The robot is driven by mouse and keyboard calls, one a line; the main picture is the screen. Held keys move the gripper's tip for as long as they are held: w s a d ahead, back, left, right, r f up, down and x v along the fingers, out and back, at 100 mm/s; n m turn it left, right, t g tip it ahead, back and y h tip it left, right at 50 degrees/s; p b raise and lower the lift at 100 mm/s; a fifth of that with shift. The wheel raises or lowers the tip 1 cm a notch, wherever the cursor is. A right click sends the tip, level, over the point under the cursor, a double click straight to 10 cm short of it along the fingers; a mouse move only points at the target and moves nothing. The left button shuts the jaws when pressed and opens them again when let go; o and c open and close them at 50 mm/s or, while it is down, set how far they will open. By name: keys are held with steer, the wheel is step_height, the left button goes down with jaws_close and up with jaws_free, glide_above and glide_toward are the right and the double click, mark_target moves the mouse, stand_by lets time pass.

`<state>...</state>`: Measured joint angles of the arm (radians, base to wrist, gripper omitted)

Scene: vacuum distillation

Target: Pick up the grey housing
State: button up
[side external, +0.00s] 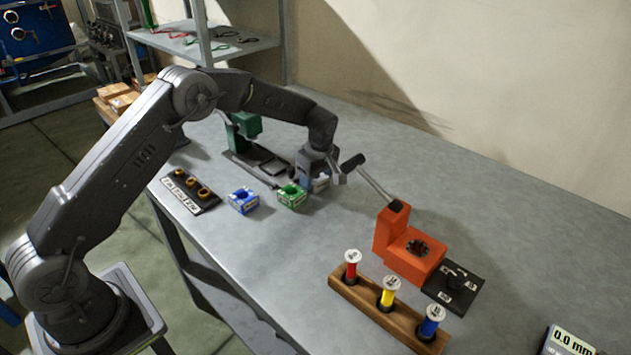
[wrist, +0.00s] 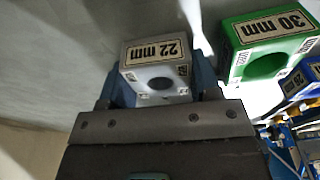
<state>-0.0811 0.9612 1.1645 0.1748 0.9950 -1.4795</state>
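The grey housing (wrist: 155,52) is a small pale block with a "22 mm" label and a round hole. In the wrist view it sits between the blue fingers of my gripper (wrist: 160,78), one on each side. Whether the fingers press on it or stand slightly apart cannot be told. In the side view my gripper (side external: 316,178) is low at the table, right of the green housing, and mostly hides the grey one.
The green 30 mm housing (side external: 292,196) stands close beside my gripper, with the blue housing (side external: 243,201) further left. A green-posted stand (side external: 247,125) is behind. An orange lever press (side external: 408,250) and a wooden rack (side external: 375,312) of coloured plugs stand to the right.

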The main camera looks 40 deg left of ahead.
steer(key=c, duration=0.4)
steer(key=shift+r, duration=0.15)
